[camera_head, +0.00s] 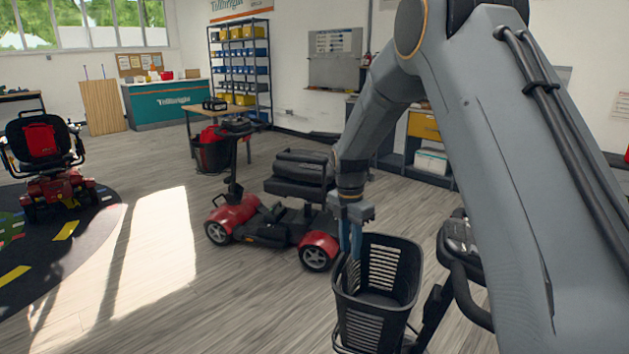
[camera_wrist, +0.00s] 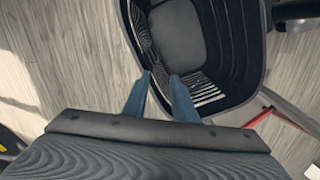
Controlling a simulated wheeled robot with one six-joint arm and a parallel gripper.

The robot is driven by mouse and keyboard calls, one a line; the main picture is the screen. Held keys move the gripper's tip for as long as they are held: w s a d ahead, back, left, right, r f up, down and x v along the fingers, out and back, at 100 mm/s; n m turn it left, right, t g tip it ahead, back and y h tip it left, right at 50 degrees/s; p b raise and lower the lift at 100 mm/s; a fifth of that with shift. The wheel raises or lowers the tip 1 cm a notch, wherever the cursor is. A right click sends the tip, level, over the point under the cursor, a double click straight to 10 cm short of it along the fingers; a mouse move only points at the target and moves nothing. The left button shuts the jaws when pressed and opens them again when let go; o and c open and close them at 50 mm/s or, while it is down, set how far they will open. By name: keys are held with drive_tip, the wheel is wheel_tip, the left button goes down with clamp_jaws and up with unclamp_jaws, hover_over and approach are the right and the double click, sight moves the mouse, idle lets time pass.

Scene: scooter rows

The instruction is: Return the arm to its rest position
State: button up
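My arm reaches down from the upper right of the head view, bent at the elbow. My gripper (camera_head: 351,245) points down at the near-left scooter's black basket (camera_head: 374,325), beside its back-left rim. In the wrist view, the two blue fingers of my gripper (camera_wrist: 161,77) stand apart with nothing visibly held between them. The basket (camera_wrist: 240,60) lies beyond the fingertips there, and its inside looks empty. Whether a finger touches the rim cannot be told.
A red scooter (camera_head: 270,225) stands just behind the basket. Black handlebars (camera_head: 462,265) are close at right. Another red scooter (camera_head: 50,170) stands on a dark mat at far left. A work table (camera_head: 225,113) and shelving (camera_head: 240,60) are behind. Open floor lies at left centre.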

drive_tip(key=s+d+r+m, duration=0.2)
drive_tip(key=s+m, duration=0.6)
drive_tip(key=s, duration=0.3)
drive_tip(key=s+d+r+m+p, duration=0.1)
drive_tip(key=s+d+r+m, duration=0.1)
drive_tip(key=s+m, duration=0.6)
drive_tip(key=s+d+r+m+p, duration=0.1)
drive_tip(key=s+d+m, duration=0.3)
drive_tip(key=s+m, duration=0.5)
drive_tip(key=s+r, duration=0.1)
drive_tip(key=s, duration=0.3)
drive_tip(key=shift+s+r+y, duration=0.3)
drive_tip(key=shift+s, duration=0.05)
